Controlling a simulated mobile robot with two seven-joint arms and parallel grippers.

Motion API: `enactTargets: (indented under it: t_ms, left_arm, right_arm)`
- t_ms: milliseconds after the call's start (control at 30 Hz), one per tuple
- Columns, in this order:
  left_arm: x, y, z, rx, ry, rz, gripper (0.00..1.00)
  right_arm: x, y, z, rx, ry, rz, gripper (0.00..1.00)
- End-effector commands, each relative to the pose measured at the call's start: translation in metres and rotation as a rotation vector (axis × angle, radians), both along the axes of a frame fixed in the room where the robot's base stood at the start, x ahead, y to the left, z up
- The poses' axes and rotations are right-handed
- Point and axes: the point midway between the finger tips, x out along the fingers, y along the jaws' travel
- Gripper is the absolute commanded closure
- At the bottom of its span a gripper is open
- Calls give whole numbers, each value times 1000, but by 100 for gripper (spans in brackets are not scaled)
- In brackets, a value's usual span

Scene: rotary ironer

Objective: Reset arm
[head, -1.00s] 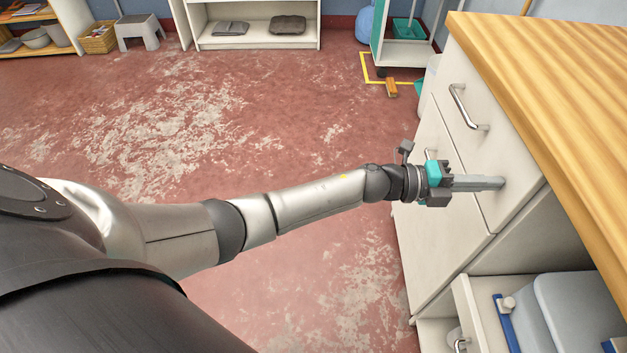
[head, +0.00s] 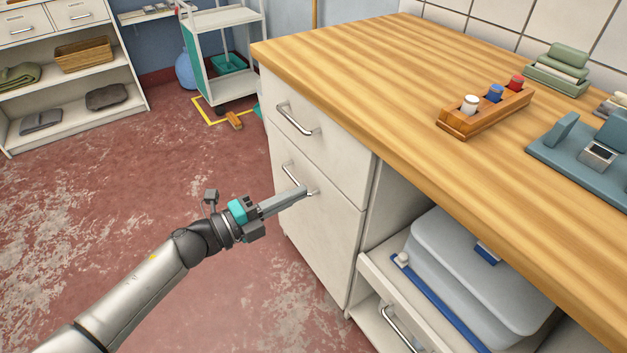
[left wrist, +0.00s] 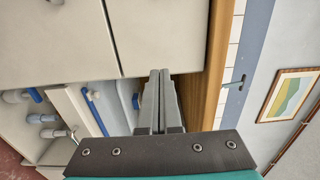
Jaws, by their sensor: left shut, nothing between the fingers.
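My left gripper (head: 298,193) is shut and empty. In the head view its fingertips are in front of the white cabinet's (head: 318,226) lower door, overlapping the handle there; I cannot tell whether they touch. In the left wrist view the closed fingers (left wrist: 158,100) point toward the cabinet fronts (left wrist: 160,38) and the wooden counter edge (left wrist: 217,50). My left arm reaches in from the lower left, stretched out. My right gripper is not in view.
The wooden counter (head: 340,60) overhangs the cabinet and carries a wooden holder (head: 485,112) and a blue-grey device (head: 580,150). An open shelf below holds a grey bin (head: 480,270). A white cart (head: 225,60) stands behind. The red floor (head: 130,190) at left is clear.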

Motion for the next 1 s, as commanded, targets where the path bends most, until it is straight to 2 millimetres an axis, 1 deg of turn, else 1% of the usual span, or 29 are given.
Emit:
enactTargets:
  t_ms: [33,200,433,467,567,667,700,767,800,867,900,967,1000]
  left_arm:
    - [-6,9,1,2,2,1,100]
    - [-15,24,0,0,1,0,100]
    - [-17,29,-1,-4,8,7,100]
    - [-16,31,-3,-8,19,18,100]
    - [-8,45,-20,-45,113,111,100]
    - [1,75,-58,-119,299,293,100]
    - [0,92,-80,-154,396,388,100]
    - [-9,117,-118,-209,549,537,100]
    - [-20,133,-143,-241,644,632,100]
    - [-41,154,-179,-284,780,764,100]
    - [-58,166,-202,-310,866,849,100]
    - [-89,182,-233,-345,988,969,100]
    - [-111,191,-253,-364,1066,1047,100]
  right_arm:
    - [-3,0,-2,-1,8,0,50]
    - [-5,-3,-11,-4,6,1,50]
    - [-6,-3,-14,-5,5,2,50]
    - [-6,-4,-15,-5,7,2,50]
    - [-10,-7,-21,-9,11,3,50]
    - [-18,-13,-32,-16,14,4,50]
    - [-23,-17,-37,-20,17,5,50]
    - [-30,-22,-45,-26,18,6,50]
    - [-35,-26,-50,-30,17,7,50]
    - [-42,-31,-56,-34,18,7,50]
    - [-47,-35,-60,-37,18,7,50]
    - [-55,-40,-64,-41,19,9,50]
    - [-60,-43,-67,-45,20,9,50]
